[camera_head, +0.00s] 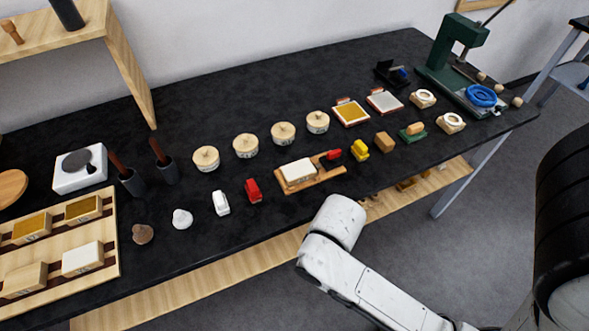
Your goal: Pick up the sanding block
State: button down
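No block here is clearly marked as the sanding block. A plain tan block (385,142) lies near the front edge of the black table, between a yellow item (359,150) and a green piece (412,132) with an orange-brown top. Other small blocks stand at the far left in a wooden tray (112,222): two with amber tops (83,209), a cream one (82,259) and a tan one (25,280). My white arm shows at the lower right, its rounded joint in front of the table edge. My gripper is not visible, hidden or out of frame.
The black table (270,85) has clear room behind the round wooden tubs (246,146). A wooden board (312,180) with a cream block lies at the front edge. A green press (456,50) stands at the back right, a wooden shelf (130,65) at the back left.

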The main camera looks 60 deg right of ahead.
aim_at(382, 141)
jog(key=z, duration=1.45)
